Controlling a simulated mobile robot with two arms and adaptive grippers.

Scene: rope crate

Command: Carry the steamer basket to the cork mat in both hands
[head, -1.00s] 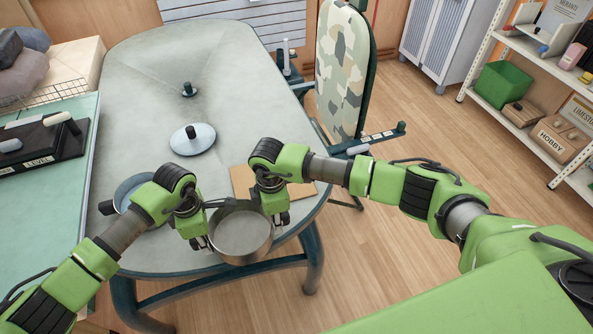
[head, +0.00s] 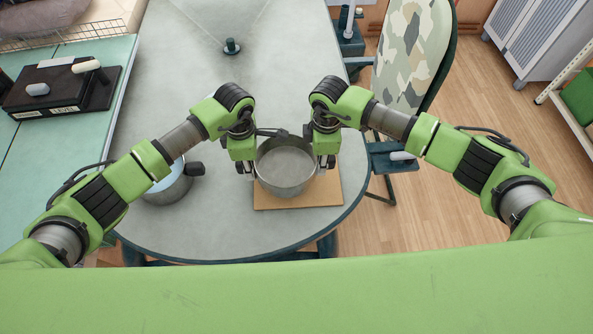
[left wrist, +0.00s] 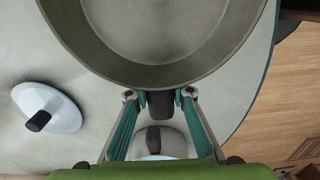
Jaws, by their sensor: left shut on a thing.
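The steamer basket (head: 286,186) is a round grey metal vessel, upright and empty. In the head view it is over the cork mat (head: 328,194), a tan square near the table's front right; I cannot tell if it touches. My left gripper (head: 245,166) is at the basket's left side. In the left wrist view my left gripper (left wrist: 160,98) is shut on the dark handle under the basket's rim (left wrist: 160,78). My right gripper (head: 327,161) is at the opposite side; its grip and that handle are hidden.
A grey pot (head: 172,188) with a dark handle stands left of the basket, partly behind my left arm. In the left wrist view a pale lid with a dark knob (left wrist: 47,108) lies on the table. The table's front middle (head: 215,225) is clear. A camouflage board (head: 410,50) stands at right.

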